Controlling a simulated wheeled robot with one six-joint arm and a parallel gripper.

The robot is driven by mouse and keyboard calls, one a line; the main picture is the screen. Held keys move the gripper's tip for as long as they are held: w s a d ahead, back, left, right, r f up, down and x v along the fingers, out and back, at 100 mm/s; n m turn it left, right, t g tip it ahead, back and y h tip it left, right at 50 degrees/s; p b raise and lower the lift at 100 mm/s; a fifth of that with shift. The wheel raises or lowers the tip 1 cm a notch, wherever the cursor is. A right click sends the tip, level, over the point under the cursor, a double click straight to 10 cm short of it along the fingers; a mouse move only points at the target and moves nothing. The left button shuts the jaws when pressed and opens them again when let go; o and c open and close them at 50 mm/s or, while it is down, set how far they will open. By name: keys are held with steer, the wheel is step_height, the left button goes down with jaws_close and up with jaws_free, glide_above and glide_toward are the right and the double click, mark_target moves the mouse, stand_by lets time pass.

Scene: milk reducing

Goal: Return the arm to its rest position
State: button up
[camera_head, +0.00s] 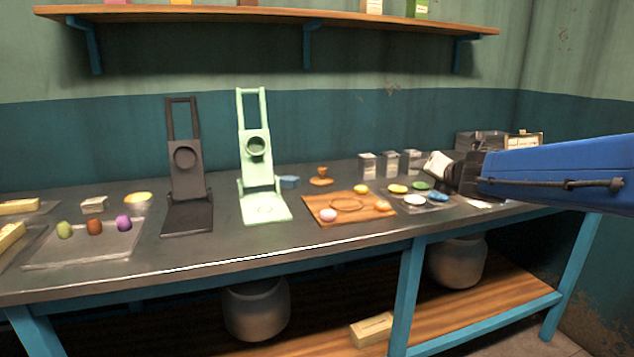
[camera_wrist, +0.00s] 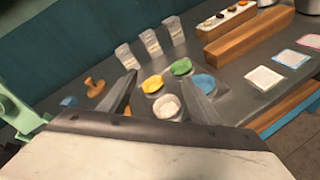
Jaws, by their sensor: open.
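My blue arm reaches in from the right in the head view, with my gripper (camera_head: 440,172) over the right part of the bench, near a tray of coloured discs. In the wrist view my gripper (camera_wrist: 160,102) has its two fingers spread apart with nothing held between them. Beyond the fingers are a yellow disc (camera_wrist: 152,84), a green disc (camera_wrist: 182,66), a blue disc (camera_wrist: 204,83) and a white disc (camera_wrist: 167,106). The arm hides part of the bench's right end.
A dark press (camera_head: 185,170) and a pale green press (camera_head: 256,150) stand on the bench (camera_head: 130,258). A shelf (camera_head: 270,16) hangs above.

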steer(key=s+d+f+m+g+h, duration=0.2)
steer(key=s+d+f+m, duration=0.1)
steer(key=s+m, duration=0.5)
steer(key=s+d+f+m+g+h, duration=0.1)
steer(key=s+d+f+m+h, duration=0.2)
steer(key=s+m, duration=0.55)
steer(key=s+a+f+m+g+y, duration=0.1)
steer(key=s+f+m, duration=0.3)
steer(key=s, duration=0.4)
steer(key=s+a+f+m+g+y, duration=0.2)
steer(key=s+f+m, duration=0.3)
steer(key=s, duration=0.3)
steer(key=s+a+f+m+g+y, duration=0.1)
steer(key=s+a+f+m+g, duration=0.2)
steer(key=s+f, duration=0.3)
steer(key=shift+s+a+m+g, duration=0.3)
steer(key=shift+s+a+m, duration=0.25)
steer(key=shift+s+m, duration=0.35)
